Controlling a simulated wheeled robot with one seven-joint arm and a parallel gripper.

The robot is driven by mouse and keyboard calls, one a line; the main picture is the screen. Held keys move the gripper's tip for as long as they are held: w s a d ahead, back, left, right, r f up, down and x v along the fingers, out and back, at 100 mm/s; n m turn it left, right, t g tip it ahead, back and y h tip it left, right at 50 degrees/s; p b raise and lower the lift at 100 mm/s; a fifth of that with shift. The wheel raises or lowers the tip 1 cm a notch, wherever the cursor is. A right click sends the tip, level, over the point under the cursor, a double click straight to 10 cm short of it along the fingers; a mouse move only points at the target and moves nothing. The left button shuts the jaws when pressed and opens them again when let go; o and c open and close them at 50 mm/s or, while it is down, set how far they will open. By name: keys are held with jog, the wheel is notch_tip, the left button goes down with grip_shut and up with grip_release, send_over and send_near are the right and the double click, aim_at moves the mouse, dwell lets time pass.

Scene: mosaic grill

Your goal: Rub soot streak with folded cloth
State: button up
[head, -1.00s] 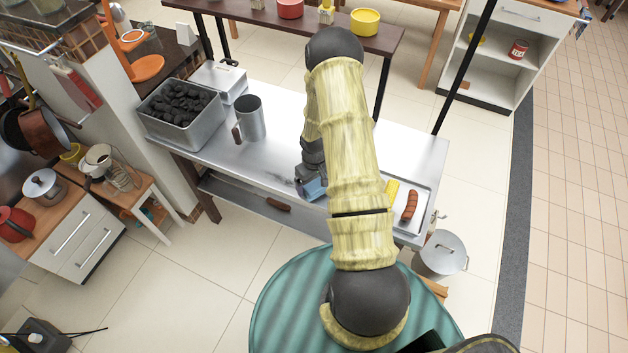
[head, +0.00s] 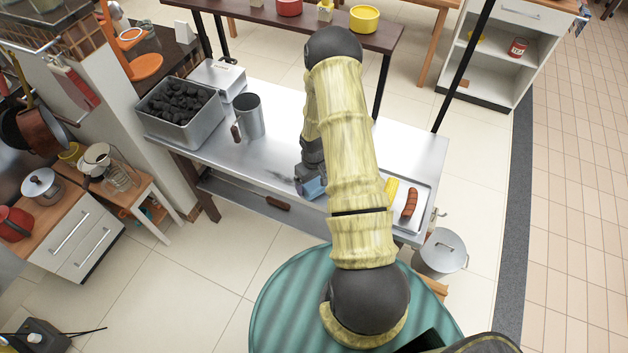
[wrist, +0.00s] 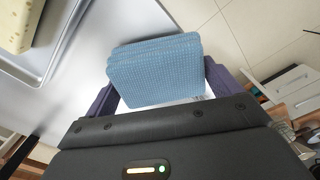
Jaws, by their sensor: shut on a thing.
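The folded cloth (wrist: 155,75) is light blue and waffle-textured. In the wrist view my gripper (wrist: 158,95) is shut on it, with one dark finger at each side. In the head view the cloth (head: 313,188) shows low at the metal table's front part, left of my arm. It appears to be at the tabletop, but contact is hard to tell. The soot streak (head: 281,178) is a dark grey smear on the metal table just left of the cloth. Part of the streak may be hidden under the cloth and gripper.
A metal tray (head: 424,211) with a sausage (head: 409,203) and corn (head: 391,190) lies right of my arm. A coal bin (head: 190,125) and a metal mug (head: 250,117) stand on the left. A lidded pot (head: 443,250) stands beyond the table's right end.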

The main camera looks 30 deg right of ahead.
aim_at(287, 179)
jog(key=shift+f+b, duration=0.55)
jog(key=shift+f, duration=0.2)
jog(key=shift+w+a+r, duration=0.15)
jog(key=shift+w+a, duration=0.85)
jog(key=shift+w, duration=0.3)
jog(key=shift+w+a, duration=0.1)
jog(key=shift+w+a+b, duration=0.65)
jog(key=shift+w+a, duration=0.05)
jog(key=shift+w, duration=0.2)
jog(key=shift+w+a, duration=0.25)
jog(key=shift+w+a+b, duration=0.5)
jog(key=shift+w+a, duration=0.5)
jog(key=shift+w, duration=0.3)
